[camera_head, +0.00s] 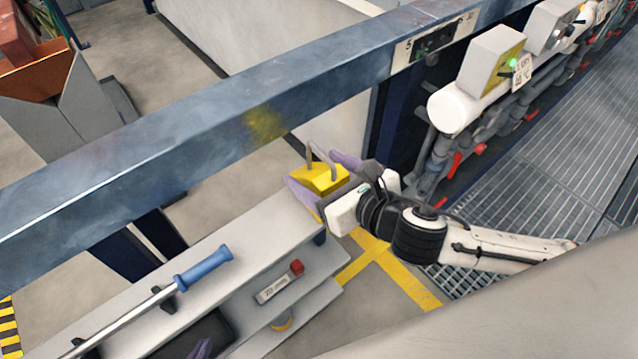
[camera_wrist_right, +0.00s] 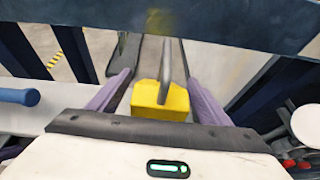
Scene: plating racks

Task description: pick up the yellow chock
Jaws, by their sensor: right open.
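The yellow chock (camera_head: 318,181) is a wedge-like block with a grey loop handle, at the far right end of the upper grey shelf (camera_head: 262,222) in the head view. What it rests on is partly hidden by my right gripper. My right gripper (camera_head: 314,170) is open, with its purple fingers on either side of the chock. In the right wrist view the chock (camera_wrist_right: 160,100) lies between the two spread fingers (camera_wrist_right: 157,78), with gaps on both sides. A purple tip, seemingly of my left gripper (camera_head: 201,348), shows at the bottom edge, mostly cut off.
A blue steel beam (camera_head: 200,145) crosses just behind and above the chock. A blue-handled bar (camera_head: 203,268) lies on the upper shelf, and a red-ended block (camera_head: 280,282) sits on the lower shelf. Pipes with red valves (camera_head: 455,165) stand at the right.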

